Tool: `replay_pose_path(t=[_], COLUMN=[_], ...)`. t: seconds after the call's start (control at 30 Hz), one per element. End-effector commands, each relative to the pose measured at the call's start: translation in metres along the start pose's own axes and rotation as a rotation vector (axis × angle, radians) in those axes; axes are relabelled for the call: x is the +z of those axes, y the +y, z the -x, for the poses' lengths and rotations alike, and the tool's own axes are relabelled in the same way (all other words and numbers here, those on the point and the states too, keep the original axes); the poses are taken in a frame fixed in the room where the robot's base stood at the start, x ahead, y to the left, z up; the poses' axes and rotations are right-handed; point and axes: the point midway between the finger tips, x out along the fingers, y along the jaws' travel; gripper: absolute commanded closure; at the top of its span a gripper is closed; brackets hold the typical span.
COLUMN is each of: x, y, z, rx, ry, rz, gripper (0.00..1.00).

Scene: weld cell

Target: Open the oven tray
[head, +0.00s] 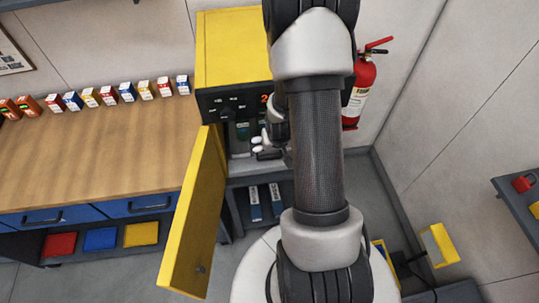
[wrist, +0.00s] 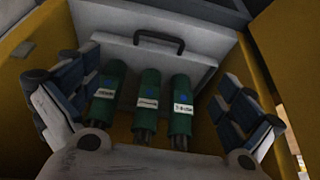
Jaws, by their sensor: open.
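The oven is a yellow box (head: 232,45) with a dark control front, and its yellow door (head: 192,225) stands swung open to the left. In the wrist view a light grey panel inside, apparently the oven tray (wrist: 200,72), carries a dark bar handle (wrist: 145,38). My gripper (wrist: 158,85) is open and reaches toward the oven's inside, with its fingers left and right of several green labelled cylinders (wrist: 138,103). No finger appears to hold the handle. In the head view my gripper (head: 268,148) is partly hidden by my arm at the opening.
A wooden workbench (head: 100,145) with several small boxes along its back stands left of the oven. A red fire extinguisher (head: 362,85) hangs on the wall at right. The open door's edge juts into the space left of my arm.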

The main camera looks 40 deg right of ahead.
Motion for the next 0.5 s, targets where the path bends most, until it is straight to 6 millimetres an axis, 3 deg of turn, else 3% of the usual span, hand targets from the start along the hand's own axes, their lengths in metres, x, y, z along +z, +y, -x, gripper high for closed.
replay_pose_path(t=[0.5], x=[0.002], y=[-0.001], z=[-0.114], rx=[-0.001], ry=[-0.003], rz=[0.003], gripper=[0.0])
